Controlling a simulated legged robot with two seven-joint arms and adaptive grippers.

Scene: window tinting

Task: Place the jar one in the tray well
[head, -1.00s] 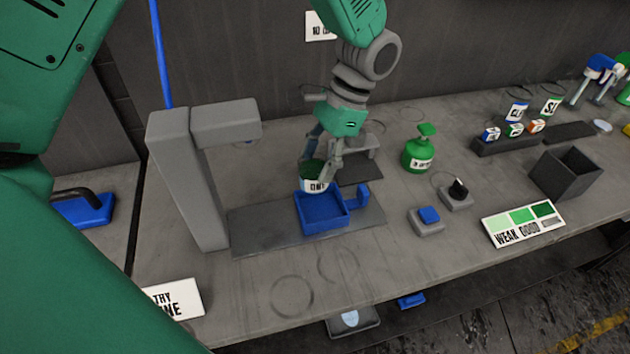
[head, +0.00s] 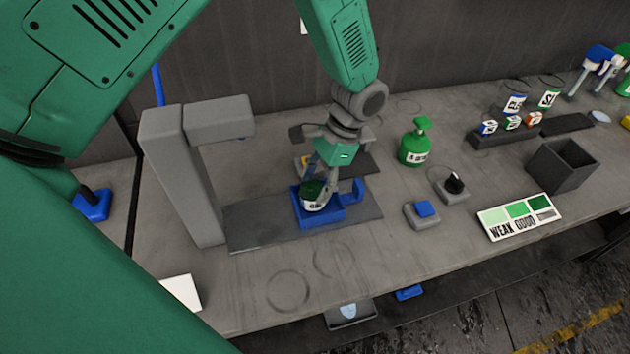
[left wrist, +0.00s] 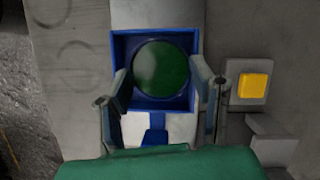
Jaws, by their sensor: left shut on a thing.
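Jar one (head: 313,199), with a dark green top and a white label, sits within the walls of the blue tray (head: 335,217). In the left wrist view the round green top of the jar (left wrist: 161,68) lies inside the square blue rim of the tray (left wrist: 120,44). My left gripper (head: 333,190) is over the tray, its fingers shut on the jar from both sides. Its fingers also show in the left wrist view (left wrist: 160,88). The jar's base is hidden, so I cannot tell whether it touches the well floor. My right gripper is not in view.
A grey post with an overhanging arm (head: 180,170) stands left of the tray. A green pump bottle (head: 415,142), a blue button (head: 424,209) and a dark knob (head: 454,184) are to the right.

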